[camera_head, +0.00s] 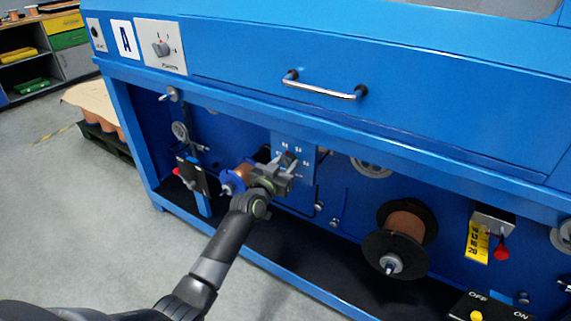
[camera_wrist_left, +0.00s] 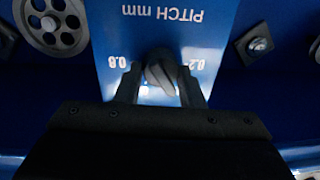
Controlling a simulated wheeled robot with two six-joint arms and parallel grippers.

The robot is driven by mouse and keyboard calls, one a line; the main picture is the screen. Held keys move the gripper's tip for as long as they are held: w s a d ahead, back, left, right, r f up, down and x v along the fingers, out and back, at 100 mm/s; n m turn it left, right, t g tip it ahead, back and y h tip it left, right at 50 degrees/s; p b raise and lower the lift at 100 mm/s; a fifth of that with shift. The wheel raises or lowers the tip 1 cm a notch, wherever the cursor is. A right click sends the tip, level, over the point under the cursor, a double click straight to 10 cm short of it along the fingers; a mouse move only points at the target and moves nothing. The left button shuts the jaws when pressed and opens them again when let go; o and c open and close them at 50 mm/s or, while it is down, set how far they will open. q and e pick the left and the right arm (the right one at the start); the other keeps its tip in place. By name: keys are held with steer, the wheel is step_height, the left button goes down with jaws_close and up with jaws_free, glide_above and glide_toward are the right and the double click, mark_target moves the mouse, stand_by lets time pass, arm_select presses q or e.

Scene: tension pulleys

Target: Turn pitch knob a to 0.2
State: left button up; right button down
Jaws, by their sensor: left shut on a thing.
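The pitch knob (camera_wrist_left: 160,72) is a dark grey knob on a blue panel (camera_wrist_left: 215,20) marked PITCH mm, which appears upside down in the left wrist view. The marks 0.2 and 0.8 show on its right and left sides there. The knob looks tilted; I cannot tell which mark it points to. My left gripper (camera_wrist_left: 159,84) has its two fingers on either side of the knob and is shut on it. In the head view my left gripper (camera_head: 283,172) is at the panel (camera_head: 305,160), under the machine's top, and largely hides the knob. My right gripper is not in view.
A copper spool with black flanges (camera_head: 383,258) is to the right of my gripper. A smaller copper spool with a blue flange (camera_head: 228,183) is close on its left. A blue beam (camera_head: 320,130) runs above. A metal handle (camera_head: 322,88) is on the upper front.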

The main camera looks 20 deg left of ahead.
arm_select(q)
steer(key=n+p, duration=0.1)
steer(key=n, duration=0.1)
steer(key=shift+r+n, duration=0.1)
steer(key=shift+n, duration=0.3)
steer(key=n+p, duration=0.1)
steer(key=n, duration=0.1)
steer(key=shift+a+n, duration=0.1)
steer(key=shift+n, duration=0.2)
steer(key=n+p, duration=0.1)
steer(key=n, duration=0.2)
steer(key=shift+g, duration=0.3)
steer(key=shift+a+n, duration=0.1)
steer(key=shift+n, duration=1.1)
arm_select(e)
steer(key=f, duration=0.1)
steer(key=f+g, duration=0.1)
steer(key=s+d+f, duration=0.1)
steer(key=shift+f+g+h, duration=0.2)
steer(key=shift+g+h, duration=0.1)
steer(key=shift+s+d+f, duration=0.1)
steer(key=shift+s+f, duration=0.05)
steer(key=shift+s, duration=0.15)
